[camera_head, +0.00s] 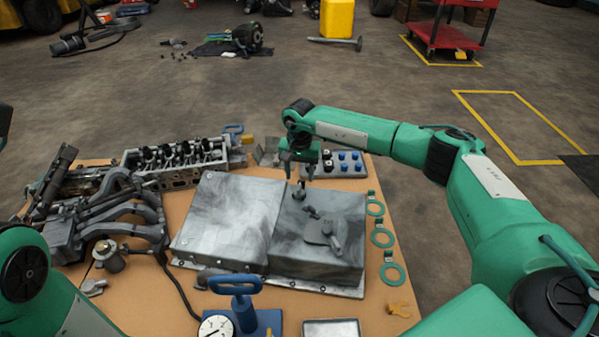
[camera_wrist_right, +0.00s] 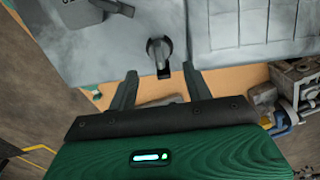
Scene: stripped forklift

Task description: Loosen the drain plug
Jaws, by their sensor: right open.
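A grey metal oil pan (camera_head: 228,215) lies upturned on the table, and it fills the top of the right wrist view (camera_wrist_right: 225,25). A dark drain plug (camera_head: 299,192) with a protruding head stands near the pan's raised right part, and it also shows in the right wrist view (camera_wrist_right: 159,52). My right gripper (camera_head: 299,172) points down just above the plug. In the wrist view its open fingers (camera_wrist_right: 160,73) are on either side of the plug's line, with the plug ahead of the tips and no contact visible. My left gripper is out of view.
A grey part (camera_head: 326,232) lies on the pan's right part. Green rings (camera_head: 382,237) lie along the table's right edge. A blue-handled gauge tool (camera_head: 238,305) stands in front. An engine head (camera_head: 178,162) and a manifold (camera_head: 115,215) crowd the left. A tray of small parts (camera_head: 345,163) is behind.

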